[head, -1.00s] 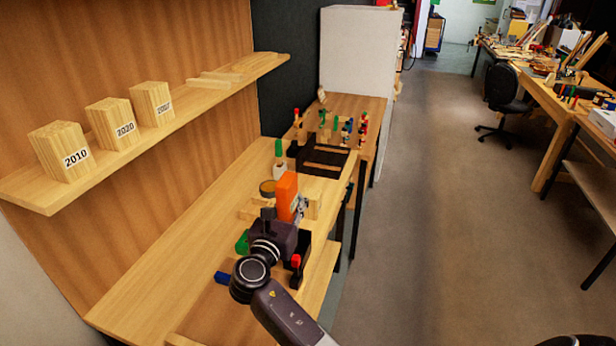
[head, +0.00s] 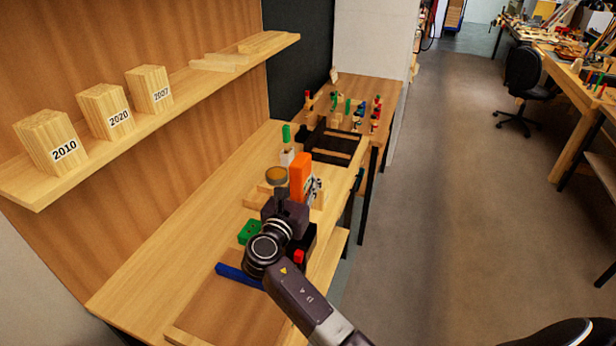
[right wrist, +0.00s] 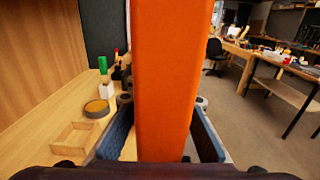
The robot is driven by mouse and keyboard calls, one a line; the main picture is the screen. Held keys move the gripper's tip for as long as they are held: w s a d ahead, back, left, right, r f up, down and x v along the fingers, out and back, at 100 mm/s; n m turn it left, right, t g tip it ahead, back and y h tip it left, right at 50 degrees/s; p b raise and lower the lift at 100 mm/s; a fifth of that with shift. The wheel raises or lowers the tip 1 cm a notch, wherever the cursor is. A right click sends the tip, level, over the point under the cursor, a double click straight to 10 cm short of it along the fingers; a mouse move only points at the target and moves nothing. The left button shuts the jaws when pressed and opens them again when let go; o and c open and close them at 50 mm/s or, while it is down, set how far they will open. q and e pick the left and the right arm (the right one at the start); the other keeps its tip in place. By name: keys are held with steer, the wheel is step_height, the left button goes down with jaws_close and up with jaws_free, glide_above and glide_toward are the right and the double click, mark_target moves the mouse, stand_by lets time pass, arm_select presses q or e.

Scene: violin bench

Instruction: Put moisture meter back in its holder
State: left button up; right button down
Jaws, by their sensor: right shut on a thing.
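The orange moisture meter (head: 300,178) stands upright above the bench, and it fills the middle of the right wrist view (right wrist: 170,80). My right gripper (right wrist: 160,140) is shut on it, with one blue-padded finger on each side. In the head view my wrist hides most of the gripper and the meter's lower end. A small open wooden box (right wrist: 75,143), which looks like a holder, sits on the bench left of the meter in the right wrist view. I cannot tell for certain that it is the meter's holder. My left gripper is not in view.
A round tan-topped tin (head: 276,176) and a green-topped white bottle (head: 287,155) stand behind the box. A green block (head: 249,231) and a blue bar (head: 238,275) lie near my wrist. A shelf (head: 190,95) overhangs the bench's left side. Bench at left is clear.

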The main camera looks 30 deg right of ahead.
arm_select(q)
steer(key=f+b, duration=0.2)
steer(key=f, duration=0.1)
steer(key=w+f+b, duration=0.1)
steer(key=b, duration=0.1)
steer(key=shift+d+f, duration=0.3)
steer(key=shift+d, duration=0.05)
arm_select(e)
step_height(320, 180, down, 7)
steer(key=shift+f, duration=0.2)
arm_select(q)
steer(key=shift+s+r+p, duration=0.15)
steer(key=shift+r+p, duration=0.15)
arm_select(e)
steer(key=shift+s+a, duration=0.1)
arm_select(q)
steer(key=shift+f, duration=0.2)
arm_select(e)
steer(key=shift+f, duration=0.25)
steer(key=c, duration=1.6)
jaws_free()
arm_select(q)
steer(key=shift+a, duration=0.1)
arm_select(e)
steer(key=shift+f, duration=0.1)
